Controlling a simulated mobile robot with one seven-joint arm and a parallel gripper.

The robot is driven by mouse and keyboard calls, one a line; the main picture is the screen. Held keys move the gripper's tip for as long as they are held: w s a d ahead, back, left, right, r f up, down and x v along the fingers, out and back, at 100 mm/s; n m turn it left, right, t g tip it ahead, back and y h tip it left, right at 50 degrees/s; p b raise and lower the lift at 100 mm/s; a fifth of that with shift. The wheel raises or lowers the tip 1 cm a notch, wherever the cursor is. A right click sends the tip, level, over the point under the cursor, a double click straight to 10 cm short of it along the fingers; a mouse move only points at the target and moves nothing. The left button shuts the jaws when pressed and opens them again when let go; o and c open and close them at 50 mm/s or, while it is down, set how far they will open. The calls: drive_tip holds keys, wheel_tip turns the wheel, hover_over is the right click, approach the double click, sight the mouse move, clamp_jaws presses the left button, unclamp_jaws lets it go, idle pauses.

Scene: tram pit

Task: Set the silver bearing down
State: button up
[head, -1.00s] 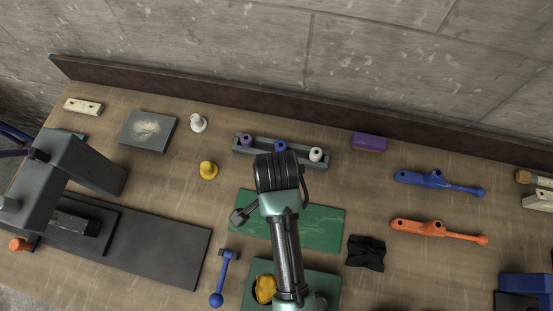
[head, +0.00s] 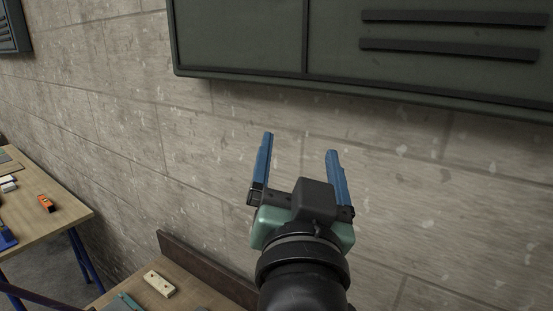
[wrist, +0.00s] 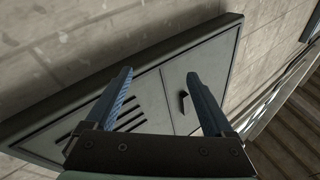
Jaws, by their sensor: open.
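My gripper (head: 300,147) is raised in front of the wall with its two blue fingers spread apart. Nothing is between the fingers. It also shows in the wrist view (wrist: 158,74), open and empty, facing a dark grey-green wall cabinet. I cannot make out a silver bearing in either current view. Most of the workbench (head: 190,287) lies below the head view or behind my arm, so its contents are largely hidden.
The wall cabinet (head: 238,40) hangs above and beyond my gripper; its slatted door shows in the wrist view (wrist: 213,55). A cream block with holes (head: 159,284) lies on the workbench's left end. Another bench (head: 65,215) with an orange object (head: 46,203) stands far left.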

drive_tip(key=s+a+r+n+t, duration=0.1)
drive_tip(key=s+r+n+t, duration=0.1)
drive_tip(key=s+r, duration=0.3)
drive_tip(key=s+a+r+n+t+y, duration=0.1)
drive_tip(key=s+r+t, duration=0.4)
drive_tip(key=r, duration=0.6)
drive_tip(key=shift+s+a+r+n, duration=0.4)
drive_tip(key=shift+s+a+n, duration=0.05)
drive_tip(key=shift+s+n, duration=0.05)
